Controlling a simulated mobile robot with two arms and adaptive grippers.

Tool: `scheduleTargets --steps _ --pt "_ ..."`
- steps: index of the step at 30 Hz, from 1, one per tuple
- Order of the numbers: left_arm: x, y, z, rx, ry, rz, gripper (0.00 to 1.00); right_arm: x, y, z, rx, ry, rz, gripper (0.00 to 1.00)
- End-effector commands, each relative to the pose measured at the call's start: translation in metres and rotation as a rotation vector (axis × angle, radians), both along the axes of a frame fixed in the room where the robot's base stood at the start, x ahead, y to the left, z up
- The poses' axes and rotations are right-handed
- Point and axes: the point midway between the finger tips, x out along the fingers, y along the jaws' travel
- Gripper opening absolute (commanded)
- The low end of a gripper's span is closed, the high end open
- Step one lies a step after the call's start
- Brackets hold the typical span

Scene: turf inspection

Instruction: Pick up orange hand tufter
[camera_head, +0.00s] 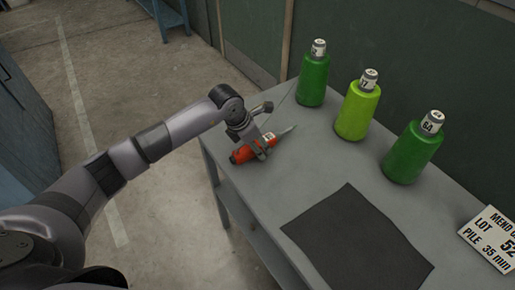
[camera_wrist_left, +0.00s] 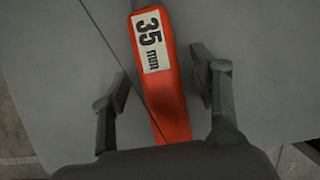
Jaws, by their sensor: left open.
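The orange hand tufter (camera_head: 240,156) lies near the left edge of the grey table, with its thin metal tip pointing right and away. In the left wrist view its orange handle (camera_wrist_left: 172,105) bears a white label reading "35 mm". My left gripper (camera_head: 258,148) is over the tufter. In the left wrist view the left gripper (camera_wrist_left: 164,92) is open, with one finger on each side of the handle and gaps between. The handle's lower end is hidden behind the gripper body. My right gripper is not in view.
Green bottles (camera_head: 313,80) (camera_head: 414,150) and a lime bottle (camera_head: 358,110) stand along the table's back. A dark mat (camera_head: 355,240) lies on the grey table (camera_head: 300,180). A lettered card (camera_head: 490,238) is at the right.

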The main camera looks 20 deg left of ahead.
Motion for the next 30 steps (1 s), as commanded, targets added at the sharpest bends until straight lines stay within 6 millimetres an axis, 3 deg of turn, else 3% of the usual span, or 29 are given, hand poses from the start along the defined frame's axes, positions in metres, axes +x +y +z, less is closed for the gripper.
scheduleTargets --steps 27,30 --pt "-0.0004 0.0004 0.0008 0.0 0.0 0.0 0.0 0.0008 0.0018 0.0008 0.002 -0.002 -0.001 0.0" --pt "0.0005 0.0001 0.0022 -0.002 -0.002 0.0 0.0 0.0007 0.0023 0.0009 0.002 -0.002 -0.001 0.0"
